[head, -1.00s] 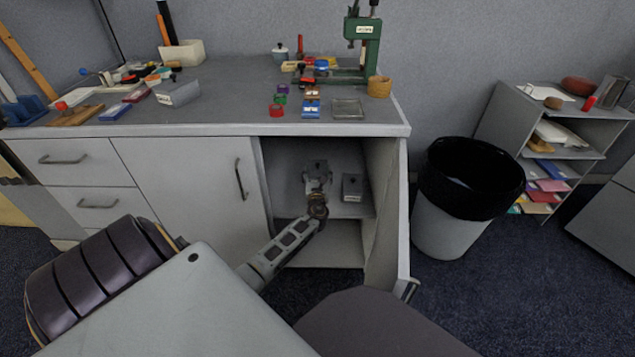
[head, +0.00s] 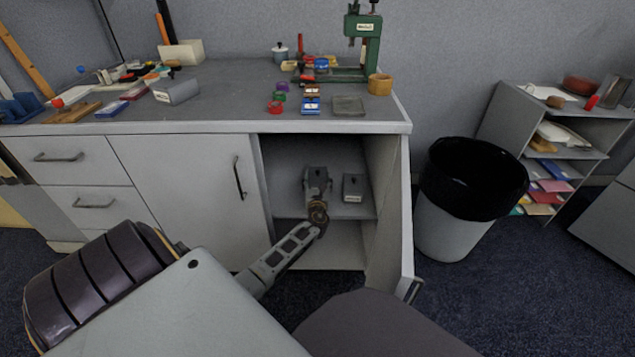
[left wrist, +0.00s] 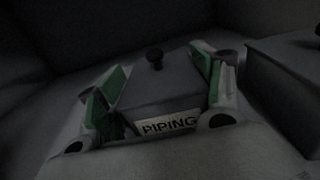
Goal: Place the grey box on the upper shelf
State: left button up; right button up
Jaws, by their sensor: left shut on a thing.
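A grey box (left wrist: 158,88) with a dark knob and a white label reading PIPING sits between the green-padded fingers of my left gripper (left wrist: 160,75) in the left wrist view. The fingers are shut on its sides. In the head view my left gripper (head: 317,180) is inside the open cabinet, over the upper shelf (head: 345,210), and largely hides the box. I cannot tell whether the box touches the shelf. My right gripper is not in view.
A second grey box (head: 353,187) stands on the same shelf, just right of my gripper. The cabinet's open door (head: 402,215) bounds the right side. Another grey box (head: 177,90) lies on the cluttered countertop. A bin (head: 455,215) stands right of the cabinet.

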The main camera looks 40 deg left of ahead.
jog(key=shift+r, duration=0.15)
pick_arm(q)
jog(key=o, duration=1.2)
jog(key=shift+f, duration=0.1)
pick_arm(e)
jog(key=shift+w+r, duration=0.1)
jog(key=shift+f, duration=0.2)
pick_arm(q)
jog(key=shift+s+d, duration=0.4)
jog(key=p+v, duration=0.3)
jog(key=v, duration=0.6)
jog(key=shift+s+d+p, duration=0.1)
jog(key=shift+s+p, duration=0.05)
jog(key=shift+p, duration=0.25)
jog(key=shift+v, duration=0.8)
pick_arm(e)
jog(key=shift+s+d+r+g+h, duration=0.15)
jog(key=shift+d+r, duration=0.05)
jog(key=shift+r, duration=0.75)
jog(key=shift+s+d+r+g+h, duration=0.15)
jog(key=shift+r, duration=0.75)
